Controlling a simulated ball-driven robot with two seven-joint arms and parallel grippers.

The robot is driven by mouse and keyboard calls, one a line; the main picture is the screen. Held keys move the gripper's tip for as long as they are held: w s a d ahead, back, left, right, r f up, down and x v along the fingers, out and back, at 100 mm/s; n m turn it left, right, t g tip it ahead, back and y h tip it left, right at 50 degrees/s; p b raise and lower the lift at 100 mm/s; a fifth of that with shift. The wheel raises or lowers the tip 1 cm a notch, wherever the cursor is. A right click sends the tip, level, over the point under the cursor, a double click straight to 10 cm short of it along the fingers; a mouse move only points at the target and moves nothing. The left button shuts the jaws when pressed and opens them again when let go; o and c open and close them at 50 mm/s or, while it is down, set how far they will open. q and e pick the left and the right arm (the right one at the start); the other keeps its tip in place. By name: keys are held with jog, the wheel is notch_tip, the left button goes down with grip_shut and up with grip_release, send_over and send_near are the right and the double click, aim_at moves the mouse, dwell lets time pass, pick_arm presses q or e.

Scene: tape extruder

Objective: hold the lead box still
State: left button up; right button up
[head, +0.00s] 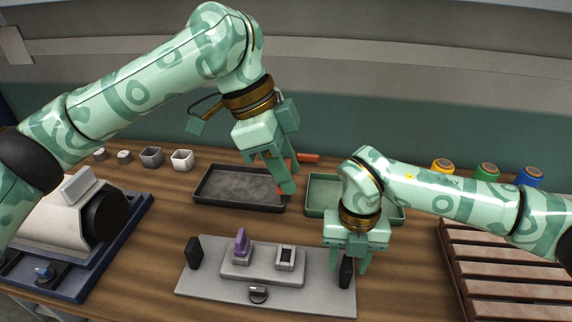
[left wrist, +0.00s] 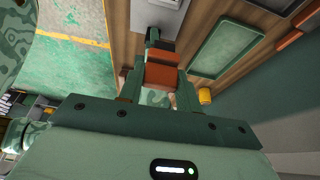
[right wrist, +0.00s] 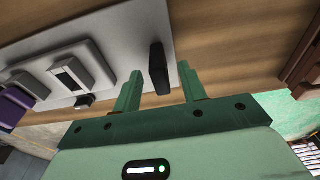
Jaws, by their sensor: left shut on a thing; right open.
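My left gripper (head: 285,186) hangs above the dark tray's right end. It is shut on an orange-red block (left wrist: 162,75), seen between its fingers in the left wrist view; the arm mostly hides it in the head view. My right gripper (head: 347,262) is open over the grey plate's (head: 215,288) right end. A black upright post (right wrist: 158,68) shows between its fingertips, apparently not gripped. The plate carries a raised block with a purple piece (head: 241,243) and a white piece with a dark slot (head: 286,257). I cannot tell which thing is the lead box.
A dark tray (head: 215,201) and a green tray (head: 318,208) stand behind the plate. Small open boxes (head: 182,160) stand back left. A white machine (head: 62,222) is left, a slatted rack (head: 478,268) right. Coloured spools (head: 487,171) stand back right.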

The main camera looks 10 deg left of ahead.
pick_arm(q)
jog(key=shift+r, duration=0.1)
pick_arm(e)
jog(key=r, duration=0.3)
jog(key=w+r, duration=0.1)
jog(key=r, duration=0.5)
jog(key=shift+w+r, duration=0.15)
jog(key=shift+r, duration=0.15)
pick_arm(q)
jog(key=r+p, duration=0.2)
jog(key=r, duration=0.1)
jog(key=shift+s+r, duration=0.15)
jog(key=shift+s, duration=0.2)
jog(key=shift+t, duration=0.4)
jog(key=shift+s+r+p, duration=0.25)
jog(key=shift+r+p, duration=0.7)
jog(key=shift+r, duration=0.3)
jog(key=shift+s+r+p, duration=0.2)
jog(key=shift+r+p, duration=0.75)
jog(key=shift+r, duration=0.25)
pick_arm(e)
notch_tip(320, 180, up, 8)
pick_arm(q)
jog(key=shift+f, duration=0.1)
